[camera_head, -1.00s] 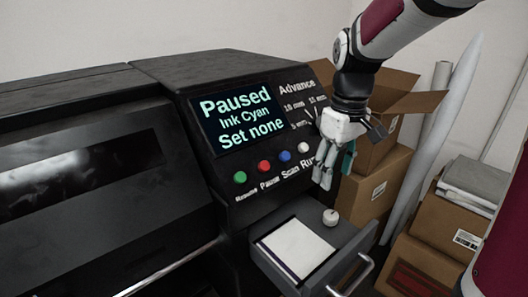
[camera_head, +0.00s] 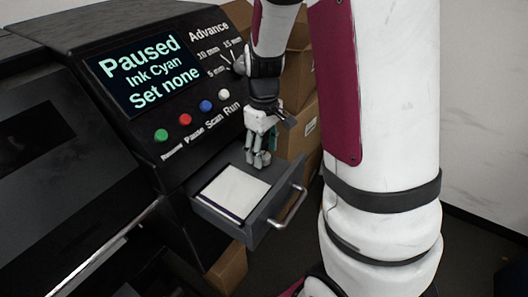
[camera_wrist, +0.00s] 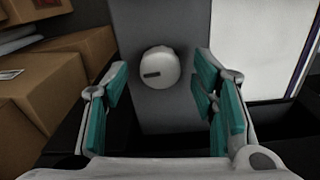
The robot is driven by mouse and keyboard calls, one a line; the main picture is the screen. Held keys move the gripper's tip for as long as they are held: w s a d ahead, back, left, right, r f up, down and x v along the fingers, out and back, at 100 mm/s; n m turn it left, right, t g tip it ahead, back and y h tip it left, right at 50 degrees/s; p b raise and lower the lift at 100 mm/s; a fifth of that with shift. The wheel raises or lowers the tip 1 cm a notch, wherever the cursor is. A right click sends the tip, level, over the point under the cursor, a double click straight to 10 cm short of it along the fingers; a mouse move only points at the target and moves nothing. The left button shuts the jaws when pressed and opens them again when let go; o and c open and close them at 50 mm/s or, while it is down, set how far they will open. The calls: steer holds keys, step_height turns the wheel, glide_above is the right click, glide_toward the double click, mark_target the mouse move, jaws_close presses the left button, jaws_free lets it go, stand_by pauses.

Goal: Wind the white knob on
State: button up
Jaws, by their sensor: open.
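The white knob (camera_wrist: 160,67) is a small round cap with a dark slot on it. In the wrist view it sits on the bare grey part of the open drawer (camera_wrist: 181,20), beside a white sheet. My gripper (camera_wrist: 162,76) is open, one teal-padded finger on each side of the knob, with gaps between pads and knob. In the head view my gripper (camera_head: 260,160) points down over the back right of the drawer (camera_head: 258,213) and hides the knob. The dial area under "Advance" (camera_head: 209,32) shows 5, 10 and 15 mm marks; my arm covers part of it.
The black printer's screen (camera_head: 150,72) reads Paused, Ink Cyan, Set none. Green, red, blue and white buttons (camera_head: 224,94) line the panel below it. The drawer has a front handle (camera_head: 291,208). Cardboard boxes (camera_wrist: 50,88) stand close beside the drawer.

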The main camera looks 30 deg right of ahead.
steer(key=shift+f, duration=0.6)
steer(key=c, duration=1.2)
steer(key=shift+o, duration=0.2)
steer(key=shift+m, duration=0.4)
steer(key=shift+m+p, duration=0.75)
steer(key=shift+m, duration=1.75)
steer(key=o, duration=1.2)
steer(key=shift+c, duration=0.2)
